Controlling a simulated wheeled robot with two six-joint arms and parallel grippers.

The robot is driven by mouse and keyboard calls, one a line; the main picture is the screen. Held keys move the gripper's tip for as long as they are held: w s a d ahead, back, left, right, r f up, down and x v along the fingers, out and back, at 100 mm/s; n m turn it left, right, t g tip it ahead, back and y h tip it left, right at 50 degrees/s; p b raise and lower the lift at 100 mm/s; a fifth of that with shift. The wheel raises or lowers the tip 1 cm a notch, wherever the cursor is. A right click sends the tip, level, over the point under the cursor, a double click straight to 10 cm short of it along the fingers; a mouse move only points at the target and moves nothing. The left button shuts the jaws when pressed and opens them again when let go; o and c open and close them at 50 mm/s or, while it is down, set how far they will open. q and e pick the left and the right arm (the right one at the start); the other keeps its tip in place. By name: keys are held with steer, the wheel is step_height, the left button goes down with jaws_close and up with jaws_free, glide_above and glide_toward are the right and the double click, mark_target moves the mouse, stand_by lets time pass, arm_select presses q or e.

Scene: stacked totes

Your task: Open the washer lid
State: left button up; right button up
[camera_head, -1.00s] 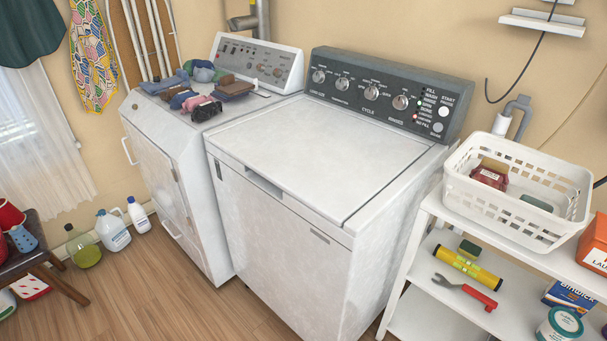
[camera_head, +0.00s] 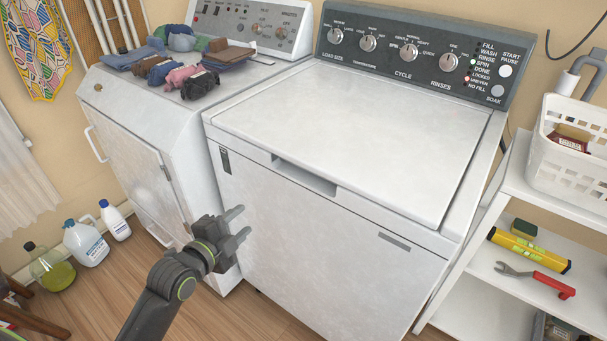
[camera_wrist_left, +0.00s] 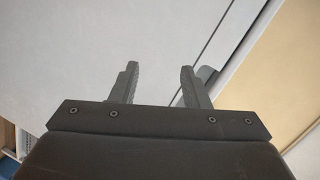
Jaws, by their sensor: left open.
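The white washer (camera_head: 310,255) stands in the middle of the head view, with a dark control panel (camera_head: 410,55) at its back. Its lid (camera_head: 355,130) lies flat and closed. A recessed notch (camera_head: 305,177) is at the front edge below the lid. My left gripper (camera_head: 243,222) is open and empty in front of the washer's front face, lower and left of the notch. In the left wrist view its two fingers (camera_wrist_left: 159,72) stand apart with nothing between them, against a pale surface. My right gripper is not in view.
A dryer (camera_head: 140,130) with folded clothes (camera_head: 185,60) on top stands left of the washer. Bottles (camera_head: 85,243) stand on the floor at left.

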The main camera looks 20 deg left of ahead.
mark_target(301, 165)
arm_select(q)
steer(key=s+d+r+m+t+h+b, duration=0.1)
steer(key=s+d+r+m+h, duration=0.15)
steer(key=r, duration=0.25)
steer(key=s+d+r+m+t+h+b, duration=0.1)
steer(key=s+d+r+m, duration=0.1)
steer(key=d+r+m, duration=0.3)
steer(key=shift+n, duration=0.75)
steer(key=x, duration=0.5)
steer(key=a+p+x, duration=0.1)
steer(key=x, duration=1.1)
steer(key=shift+w+a+r, duration=0.25)
steer(key=shift+a, duration=0.15)
jaws_close()
